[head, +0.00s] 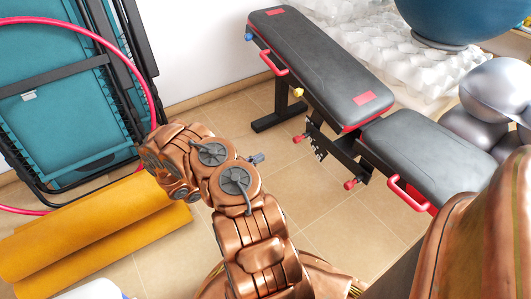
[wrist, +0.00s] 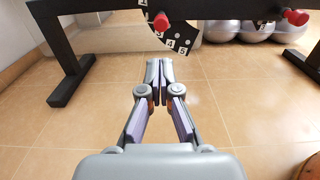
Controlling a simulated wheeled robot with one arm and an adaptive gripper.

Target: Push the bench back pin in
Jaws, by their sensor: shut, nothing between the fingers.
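The black weight bench (head: 310,62) has a long pad and a short pad on a dark frame. One red-knobbed pin (head: 298,138) sits beside the numbered, curved adjustment plate under the long pad. This knob (wrist: 161,21) shows just above my fingertips in the wrist view, beside the plate (wrist: 180,38). A second red knob (head: 349,184) is under the short pad, and it is at the upper right in the wrist view (wrist: 296,17). My gripper (wrist: 160,68) is shut and empty, its tips pointing toward the plate with a gap. In the head view my gripper (head: 257,158) is left of the knobs.
Orange rolled mats (head: 95,228), a pink hoop (head: 70,27) and a folded teal lounger (head: 50,100) are at the left. Silver balls (head: 495,85) and a blue ball (head: 450,20) are at the right. The tiled floor between my gripper and the bench is clear.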

